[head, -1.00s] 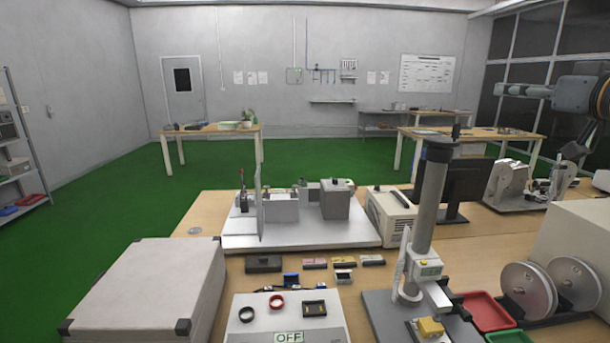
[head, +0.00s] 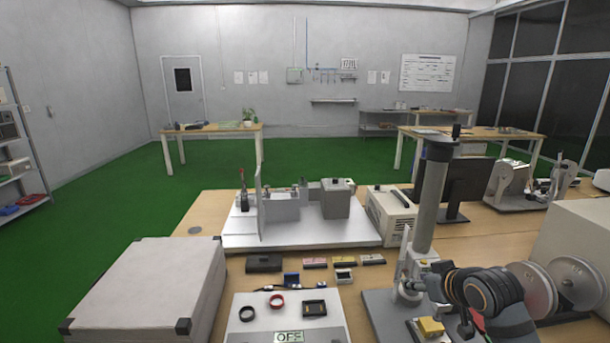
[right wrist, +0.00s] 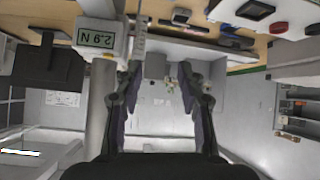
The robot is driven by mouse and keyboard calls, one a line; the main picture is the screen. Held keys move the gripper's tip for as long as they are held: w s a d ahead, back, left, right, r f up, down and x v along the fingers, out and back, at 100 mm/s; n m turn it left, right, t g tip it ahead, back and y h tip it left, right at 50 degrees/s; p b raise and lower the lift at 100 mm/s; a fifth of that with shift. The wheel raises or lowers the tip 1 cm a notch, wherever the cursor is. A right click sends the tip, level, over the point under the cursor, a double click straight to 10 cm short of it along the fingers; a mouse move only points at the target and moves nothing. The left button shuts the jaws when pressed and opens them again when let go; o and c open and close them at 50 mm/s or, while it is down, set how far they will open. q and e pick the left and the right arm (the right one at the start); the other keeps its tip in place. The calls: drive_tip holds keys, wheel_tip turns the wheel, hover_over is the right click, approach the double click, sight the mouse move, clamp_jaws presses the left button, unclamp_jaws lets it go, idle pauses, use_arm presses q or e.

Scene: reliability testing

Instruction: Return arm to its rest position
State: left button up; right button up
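My right arm reaches in from the lower right in the head view. Its right gripper (head: 414,274) is beside the lower part of the grey column of the test stand (head: 431,200) and partly covers it. In the right wrist view the right gripper (right wrist: 160,88) has its two dark fingers apart with nothing held between them. The stand's force gauge display (right wrist: 95,38) shows there upside down, reading 2.9 N, close to the left finger. Whether the gripper touches the stand I cannot tell. My left gripper is in neither view.
The yellow block (head: 431,327) sits on the stand's base. Two reels (head: 573,283) stand at right, partly behind my arm. A large grey case (head: 150,285), a white scale (head: 270,310) and a fixture plate (head: 290,236) fill the bench. Space above the bench at left is free.

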drive_tip(key=s+a+f+m+g+h, duration=0.1)
drive_tip(key=s+a+f+g, duration=0.15)
drive_tip(key=s+f, duration=0.95)
drive_tip(key=s+a+f+m+g+h, duration=0.1)
drive_tip(key=s+f+g, duration=0.3)
drive_tip(key=s+f, duration=0.85)
drive_tip(key=s+d+f+g, duration=0.1)
drive_tip(key=s+f, duration=0.2)
drive_tip(key=f, duration=0.7)
drive_tip(key=s+d+f, duration=0.2)
drive_tip(key=f, duration=0.8)
drive_tip(key=s+d+f+g, duration=0.1)
drive_tip(key=s+f, duration=1.7)
drive_tip(key=s, duration=0.1)
drive_tip(key=shift+s+f+m, duration=0.25)
drive_tip(key=shift+f+m, duration=0.05)
drive_tip(key=shift+f, duration=0.1)
drive_tip(key=shift+d+g, duration=0.15)
drive_tip(key=shift+g, duration=0.1)
drive_tip(key=shift+o, duration=0.2)
drive_tip(key=shift+s, duration=0.15)
